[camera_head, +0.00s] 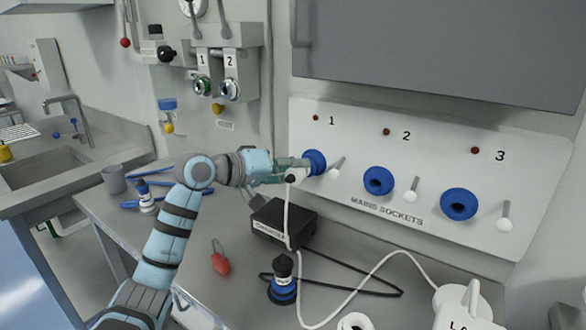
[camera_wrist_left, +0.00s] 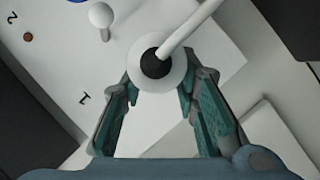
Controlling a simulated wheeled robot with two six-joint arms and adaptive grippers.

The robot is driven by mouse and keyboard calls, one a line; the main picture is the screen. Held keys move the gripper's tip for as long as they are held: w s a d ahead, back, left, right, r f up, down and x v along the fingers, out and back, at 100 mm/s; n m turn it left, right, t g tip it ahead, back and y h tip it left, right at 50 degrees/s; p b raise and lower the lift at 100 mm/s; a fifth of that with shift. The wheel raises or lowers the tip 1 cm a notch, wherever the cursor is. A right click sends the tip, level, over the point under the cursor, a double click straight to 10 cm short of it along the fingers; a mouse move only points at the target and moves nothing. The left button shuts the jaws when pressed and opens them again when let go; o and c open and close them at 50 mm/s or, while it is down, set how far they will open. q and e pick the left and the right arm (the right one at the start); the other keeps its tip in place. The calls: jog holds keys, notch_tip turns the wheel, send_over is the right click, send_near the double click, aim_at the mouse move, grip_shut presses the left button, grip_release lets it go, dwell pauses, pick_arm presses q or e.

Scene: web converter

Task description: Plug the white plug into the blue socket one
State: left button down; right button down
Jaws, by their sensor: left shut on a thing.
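My left gripper (camera_head: 294,166) is shut on the white plug (camera_head: 297,175), right in front of blue socket one (camera_head: 315,160) on the mains sockets panel. In the left wrist view, the plug's round white back with a black centre (camera_wrist_left: 156,66) sits between the two teal fingertips (camera_wrist_left: 156,85), and a white cable leaves it to the upper right. The plug hides socket one there, so I cannot tell how far the plug is in. Socket one's white switch (camera_head: 337,166) stands to its right. My right gripper is not in view.
Blue sockets two (camera_head: 378,181) and three (camera_head: 459,204) are empty. The white cable (camera_head: 372,271) runs down over the bench to a white item (camera_head: 466,307).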

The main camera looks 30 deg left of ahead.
pick_arm(q)
jog(key=shift+w+d, duration=0.1)
jog(key=shift+w, duration=0.35)
dwell(0.5)
jog(key=c, duration=1.2)
grip_release()
jog(key=shift+w, duration=0.1)
jog(key=v, duration=1.2)
jog(key=shift+f, duration=0.1)
